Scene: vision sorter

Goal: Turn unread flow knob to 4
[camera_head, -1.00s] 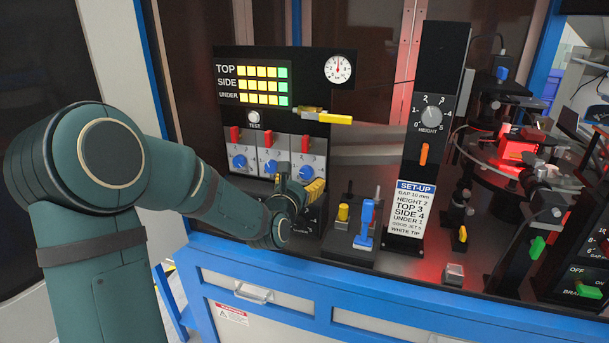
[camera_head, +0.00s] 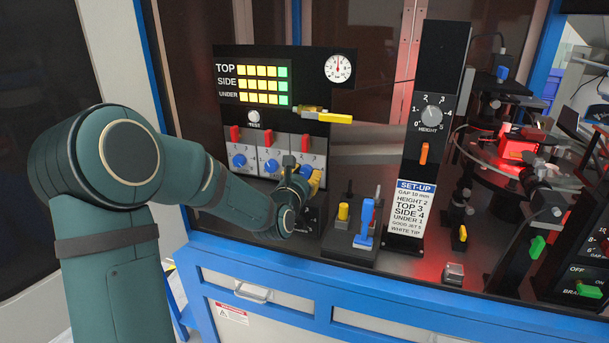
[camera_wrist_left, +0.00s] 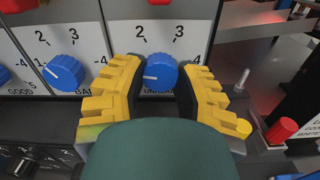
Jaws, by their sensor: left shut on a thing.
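The unread flow knob (camera_wrist_left: 160,73) is blue and sits on a white plate at the right end of a row of three. Its white pointer line faces left in the left wrist view, away from the 3. The plate's 2 and 3 show above it; the lower scale and most of the label are covered. My left gripper (camera_wrist_left: 158,80) has yellow ridged fingers on both sides of this knob and is shut on it. My right gripper is not in view.
Two more blue knobs, good (camera_head: 238,161) and bad (camera_wrist_left: 64,72), stand to the left. Red levers (camera_head: 304,143) sit above the row. A yellow-handled lever (camera_head: 335,117) juts out above. A blue-handled block (camera_head: 365,222) and a set-up card (camera_head: 410,209) stand to the right.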

